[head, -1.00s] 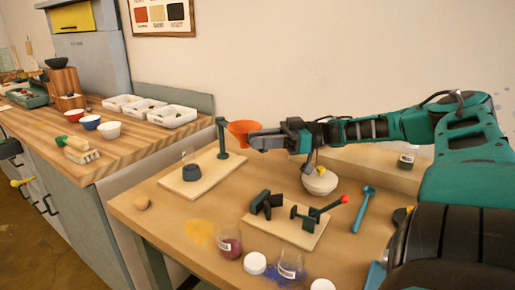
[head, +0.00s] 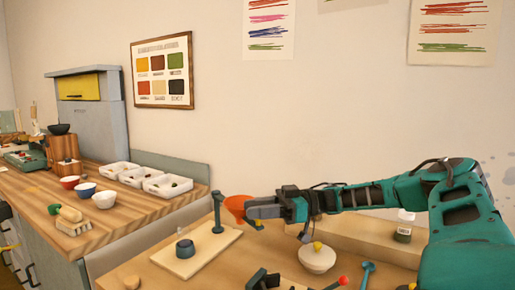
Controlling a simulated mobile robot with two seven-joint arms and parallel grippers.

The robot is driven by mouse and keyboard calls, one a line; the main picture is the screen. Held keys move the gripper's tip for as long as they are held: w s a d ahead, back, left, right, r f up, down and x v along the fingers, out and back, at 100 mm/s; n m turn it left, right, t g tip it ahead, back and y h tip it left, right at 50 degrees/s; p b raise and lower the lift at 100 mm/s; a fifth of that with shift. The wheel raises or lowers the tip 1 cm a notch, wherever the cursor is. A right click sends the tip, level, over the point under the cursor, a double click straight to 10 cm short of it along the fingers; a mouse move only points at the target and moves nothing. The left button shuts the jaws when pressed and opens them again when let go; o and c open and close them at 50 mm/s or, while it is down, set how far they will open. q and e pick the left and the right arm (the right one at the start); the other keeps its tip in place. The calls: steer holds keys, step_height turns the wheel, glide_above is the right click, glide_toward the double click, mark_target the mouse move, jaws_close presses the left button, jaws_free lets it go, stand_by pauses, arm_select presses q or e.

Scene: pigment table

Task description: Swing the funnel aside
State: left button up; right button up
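The orange funnel (head: 236,205) is at the upper part of a dark post (head: 217,212) that stands on a pale wooden board (head: 206,256). A small dark cup (head: 185,248) sits on the same board, to the left of the post. My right gripper (head: 252,212) reaches in from the right and its fingers are at the funnel's right side, covering part of it. I cannot tell whether the fingers are closed on the funnel's rim or only beside it.
A jar (head: 404,228) stands on the raised back shelf. White trays (head: 168,186) and bowls stand on the left counter.

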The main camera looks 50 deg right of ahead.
arm_select(q)
steer(key=r+p, duration=0.2)
steer(key=p, duration=0.1)
steer(key=s+a+r+p, duration=0.1)
steer(key=shift+r+p, duration=0.25)
steer(key=shift+p, duration=0.1)
arm_select(e)
step_height(320, 180, up, 18)
arm_select(q)
steer(key=shift+w+r, duration=0.1)
arm_select(e)
steer(key=shift+c, duration=0.5)
